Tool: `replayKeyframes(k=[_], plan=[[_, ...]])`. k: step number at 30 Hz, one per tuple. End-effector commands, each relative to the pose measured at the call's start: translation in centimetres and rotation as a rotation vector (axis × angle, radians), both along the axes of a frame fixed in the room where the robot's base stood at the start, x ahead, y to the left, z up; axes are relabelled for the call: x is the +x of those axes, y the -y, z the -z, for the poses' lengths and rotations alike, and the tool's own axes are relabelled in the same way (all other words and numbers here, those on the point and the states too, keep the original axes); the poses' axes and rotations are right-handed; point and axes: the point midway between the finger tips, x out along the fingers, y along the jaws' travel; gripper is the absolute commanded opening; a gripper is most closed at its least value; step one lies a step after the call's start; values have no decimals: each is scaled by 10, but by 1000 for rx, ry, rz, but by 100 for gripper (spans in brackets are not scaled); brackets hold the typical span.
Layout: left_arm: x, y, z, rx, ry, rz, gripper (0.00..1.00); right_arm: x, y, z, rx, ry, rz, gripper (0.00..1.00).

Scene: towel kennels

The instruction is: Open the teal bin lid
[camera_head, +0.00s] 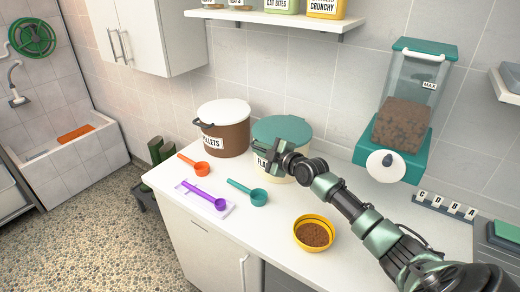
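The bin with the teal lid (287,127) stands on the white counter, with a cream body (303,176) and a partly covered label starting "FLA". The lid lies on the bin and looks closed. My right gripper (262,153) is at the front left of this bin, close to the lid's front edge. Its fingers are small and dark here, and I cannot tell whether they are open or touch the lid. The gripper and wrist hide part of the bin's front. My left gripper is not in view.
A brown bin (228,138) with a white lid stands close on the left. An orange scoop (199,167), purple scoop (207,196), teal scoop (252,193) and yellow bowl of kibble (314,234) lie in front. A kibble dispenser (408,105) is at the right.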

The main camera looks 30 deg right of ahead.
Motion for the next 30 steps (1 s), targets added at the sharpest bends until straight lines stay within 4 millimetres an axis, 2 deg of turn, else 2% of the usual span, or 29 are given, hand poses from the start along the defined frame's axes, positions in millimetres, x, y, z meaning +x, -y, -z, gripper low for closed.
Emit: replayKeyframes(k=[9, 30], plan=[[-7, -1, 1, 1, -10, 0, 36, 0, -1, 1, 0, -3, -2, 0], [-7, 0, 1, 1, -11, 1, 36, -1, -1, 2, -1, -6, -3, 0]])
